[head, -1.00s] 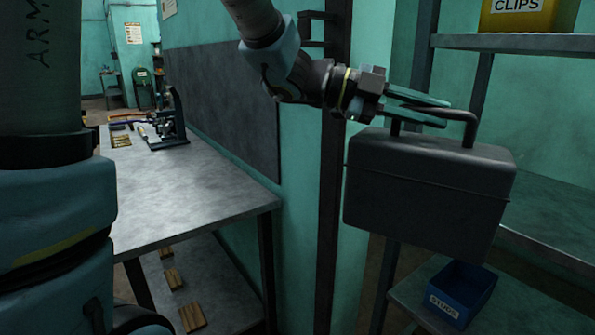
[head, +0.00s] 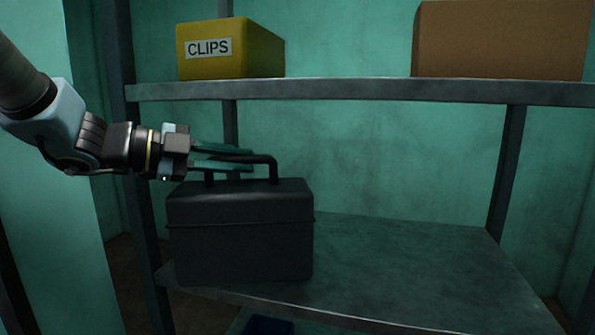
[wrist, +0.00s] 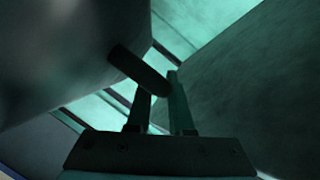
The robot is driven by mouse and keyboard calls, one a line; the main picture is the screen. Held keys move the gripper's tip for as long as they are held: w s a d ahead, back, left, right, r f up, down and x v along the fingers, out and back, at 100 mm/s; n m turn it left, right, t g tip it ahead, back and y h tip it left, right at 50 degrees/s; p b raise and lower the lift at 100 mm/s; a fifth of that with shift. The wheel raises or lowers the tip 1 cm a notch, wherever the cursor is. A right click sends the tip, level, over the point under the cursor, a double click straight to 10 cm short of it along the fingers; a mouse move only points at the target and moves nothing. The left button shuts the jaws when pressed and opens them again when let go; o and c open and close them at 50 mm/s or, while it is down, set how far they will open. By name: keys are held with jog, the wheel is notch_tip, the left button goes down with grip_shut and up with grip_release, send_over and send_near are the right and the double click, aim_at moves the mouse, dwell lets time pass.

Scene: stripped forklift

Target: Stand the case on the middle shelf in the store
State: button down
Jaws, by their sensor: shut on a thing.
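The dark grey case (head: 240,240) hangs upright by its top handle in the head view. My gripper (head: 245,163) is shut on that handle from the left. The case appears in front of the left part of the middle shelf (head: 400,270), its lower edge overlapping the shelf's front edge in the picture. I cannot tell whether its base touches the shelf. In the wrist view the gripper fingers (wrist: 158,110) close around the dark handle (wrist: 140,70), and the case's large dark side fills the upper left.
The upper shelf (head: 370,93) holds a yellow CLIPS box (head: 230,50) and a brown box (head: 500,40). A left upright post (head: 138,180) stands close beside the case. The middle shelf is clear to the right. Part of a blue bin (head: 268,326) shows below.

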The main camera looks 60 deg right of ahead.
aim_at(300, 177)
jog(key=r+x, duration=0.1)
jog(key=x, duration=0.3)
jog(key=r+p+x, duration=0.1)
jog(key=x, duration=0.3)
jog(key=p+x, duration=0.1)
jog(key=x, duration=0.2)
jog(key=shift+s+d+r, duration=0.3)
jog(key=shift+s+d, duration=0.1)
jog(key=shift+d, duration=0.2)
jog(key=shift+f+p, duration=0.6)
jog(key=shift+f, duration=1.15)
jog(key=c, duration=0.8)
grip_release()
jog(key=shift+f, duration=0.15)
jog(key=shift+a, duration=0.1)
jog(key=b+v, duration=0.2)
jog(key=v, duration=0.9)
jog(key=shift+w+a, duration=0.25)
jog(key=shift+a, duration=0.1)
jog(key=shift+r, duration=0.2)
